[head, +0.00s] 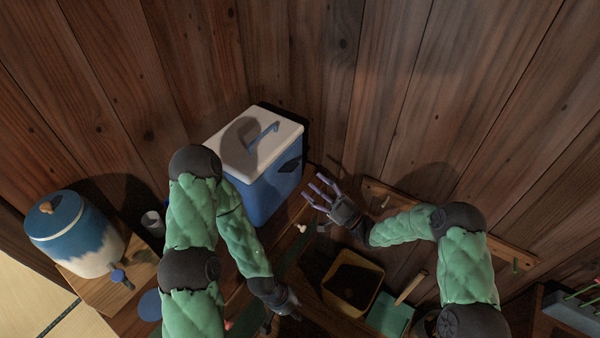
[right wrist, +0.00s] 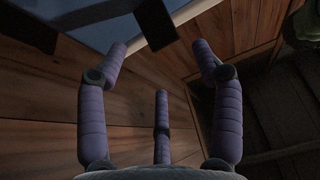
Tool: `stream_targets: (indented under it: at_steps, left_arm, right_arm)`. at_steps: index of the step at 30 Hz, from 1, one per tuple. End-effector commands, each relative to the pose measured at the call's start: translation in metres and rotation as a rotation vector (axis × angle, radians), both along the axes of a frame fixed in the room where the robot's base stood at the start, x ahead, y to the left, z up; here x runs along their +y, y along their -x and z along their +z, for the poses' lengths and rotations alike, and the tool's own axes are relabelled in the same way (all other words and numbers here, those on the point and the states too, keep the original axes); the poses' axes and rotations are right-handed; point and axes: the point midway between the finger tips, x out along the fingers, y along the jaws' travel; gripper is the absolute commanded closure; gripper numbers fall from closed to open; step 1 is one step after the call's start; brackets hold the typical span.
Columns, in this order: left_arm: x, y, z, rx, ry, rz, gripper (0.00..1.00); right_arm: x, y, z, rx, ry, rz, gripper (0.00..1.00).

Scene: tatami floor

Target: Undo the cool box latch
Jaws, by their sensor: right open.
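The cool box (head: 262,190) is blue with a white lid (head: 233,137) and a blue handle (head: 263,134) on top. It stands against the plank wall with its lid down. A dark latch (head: 290,166) sits on its right face. My right gripper (head: 322,190) is just right of that face, fingers spread and empty, apart from the box. In the right wrist view the open fingers (right wrist: 160,70) point toward a dark piece (right wrist: 155,22), likely the latch, by a blue surface. My left gripper (head: 287,303) hangs low in front of the box; its fingers are unclear.
A blue and white drinks jar (head: 75,232) with a tap stands on a wooden stand at left, beside a grey cup (head: 153,222). A wall rail (head: 450,222) runs behind that arm.

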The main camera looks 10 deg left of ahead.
Motion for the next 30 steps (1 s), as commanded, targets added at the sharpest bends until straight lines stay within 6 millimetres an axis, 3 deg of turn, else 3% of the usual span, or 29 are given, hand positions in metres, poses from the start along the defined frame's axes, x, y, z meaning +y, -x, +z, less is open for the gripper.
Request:
stream_targets:
  at_steps: [6,12,26,30]
  left_arm:
    - [0.0,0.0,-0.004,0.0,0.0,0.0,0.6]
    - [0.0,0.0,-0.006,0.0,0.0,0.0,0.6]
    - [0.0,0.0,-0.006,0.0,0.0,0.0,0.6]
    - [0.0,0.0,-0.006,0.0,0.0,0.0,0.6]
  right_arm:
    - [0.036,-0.012,0.014,0.0,0.001,0.002,0.33]
    - [0.057,-0.021,0.024,0.0,0.001,0.0,0.33]
    - [0.066,-0.024,0.029,0.003,0.001,-0.002,0.33]
    - [0.066,-0.024,0.028,0.003,0.001,-0.002,0.73]
